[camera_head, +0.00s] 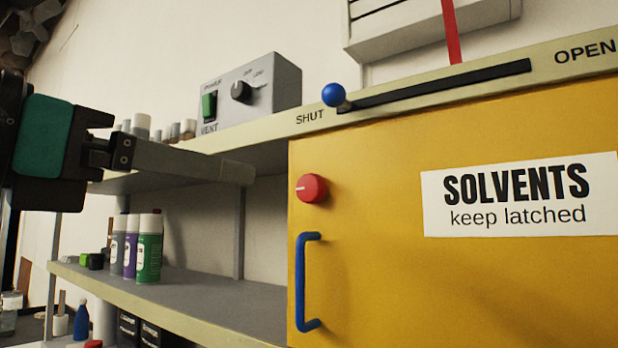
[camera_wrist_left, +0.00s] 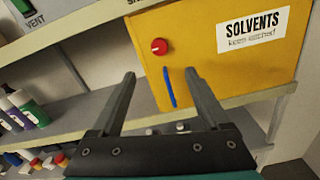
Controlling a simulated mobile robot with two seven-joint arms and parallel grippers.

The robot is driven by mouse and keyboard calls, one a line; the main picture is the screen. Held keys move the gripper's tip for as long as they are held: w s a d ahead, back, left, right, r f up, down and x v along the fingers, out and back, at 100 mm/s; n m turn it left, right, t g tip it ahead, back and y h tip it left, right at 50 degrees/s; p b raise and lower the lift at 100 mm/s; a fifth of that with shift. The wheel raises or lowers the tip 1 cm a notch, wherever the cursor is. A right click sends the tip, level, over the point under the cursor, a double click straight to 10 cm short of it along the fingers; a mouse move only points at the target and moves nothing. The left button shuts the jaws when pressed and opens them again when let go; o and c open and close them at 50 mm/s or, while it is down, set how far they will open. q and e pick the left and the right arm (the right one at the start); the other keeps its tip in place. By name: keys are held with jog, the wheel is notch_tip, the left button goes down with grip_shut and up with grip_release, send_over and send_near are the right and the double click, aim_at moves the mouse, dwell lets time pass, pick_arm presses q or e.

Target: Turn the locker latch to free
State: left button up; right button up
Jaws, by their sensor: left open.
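The locker (camera_head: 400,270) is a yellow cabinet with a closed door, labelled "SOLVENTS keep latched". Its latch is a round red knob (camera_head: 311,188) near the door's left edge, with a pale line pointing left. The knob also shows in the left wrist view (camera_wrist_left: 160,46), beyond the fingertips. A blue handle (camera_head: 303,283) is below the knob. My left gripper (camera_head: 246,172) is open and empty, its fingers pointing at the locker, apart from and left of the knob in the head view. In the wrist view its fingers (camera_wrist_left: 160,73) stand wide apart. My right gripper is not seen.
Above the door, a slider with a blue ball (camera_head: 334,95) sits at SHUT. A grey vent box (camera_head: 255,92) stands on the upper shelf. Spray cans (camera_head: 148,248) stand on the lower shelf (camera_head: 220,300). The space before the door is clear.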

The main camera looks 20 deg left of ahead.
aim_at(307, 188)
pick_arm(q)
jog(key=p+x, duration=0.4)
jog(key=x, duration=1.1)
grip_shut()
